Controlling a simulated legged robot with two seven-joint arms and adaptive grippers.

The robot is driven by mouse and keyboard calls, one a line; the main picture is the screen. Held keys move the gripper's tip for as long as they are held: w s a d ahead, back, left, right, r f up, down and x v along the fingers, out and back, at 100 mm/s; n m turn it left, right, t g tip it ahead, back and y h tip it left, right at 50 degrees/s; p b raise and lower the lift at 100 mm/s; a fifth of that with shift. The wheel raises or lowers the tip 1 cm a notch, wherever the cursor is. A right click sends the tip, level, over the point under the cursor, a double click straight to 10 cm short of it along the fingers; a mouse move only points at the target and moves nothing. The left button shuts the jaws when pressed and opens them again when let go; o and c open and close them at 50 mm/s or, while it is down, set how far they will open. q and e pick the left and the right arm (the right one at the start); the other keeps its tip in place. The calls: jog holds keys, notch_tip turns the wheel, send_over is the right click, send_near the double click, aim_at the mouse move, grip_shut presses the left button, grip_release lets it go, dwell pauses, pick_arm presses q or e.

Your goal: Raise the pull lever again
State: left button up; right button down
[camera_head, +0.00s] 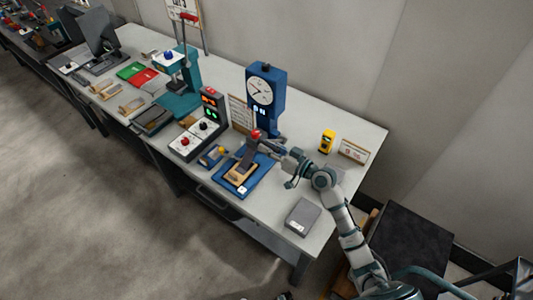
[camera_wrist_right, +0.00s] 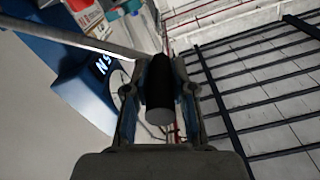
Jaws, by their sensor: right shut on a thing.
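My right gripper (camera_head: 270,145) reaches in from the right over the blue-based lever device (camera_head: 262,181) on the workbench. In the right wrist view its two fingers (camera_wrist_right: 160,82) are shut on a black cylindrical handle (camera_wrist_right: 160,95), whose round end faces the camera.
A blue dial gauge (camera_head: 262,90) stands close behind the lever. A control box (camera_head: 194,140) is to its left. A yellow device (camera_head: 327,141), a small sign (camera_head: 354,151) and a grey box (camera_head: 303,216) are to the right. Some bare tabletop (camera_head: 310,115) lies behind.

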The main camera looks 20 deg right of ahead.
pick_arm(q)
jog(key=s, duration=0.2)
jog(key=shift+s+a+f, duration=0.2)
jog(key=shift+s+f, duration=0.05)
jog(key=shift+s, duration=0.1)
pick_arm(e)
jog(key=w+d+r+m, duration=0.3)
jog(key=w+d+m, duration=0.2)
jog(key=d+m, duration=0.1)
jog(key=w+d+r+m, duration=0.3)
jog(key=w+d+m, duration=0.3)
jog(key=d, duration=0.2)
jog(key=shift+w+d+r, duration=0.25)
jog(key=shift+d+r, duration=0.15)
jog(key=shift+r, duration=0.1)
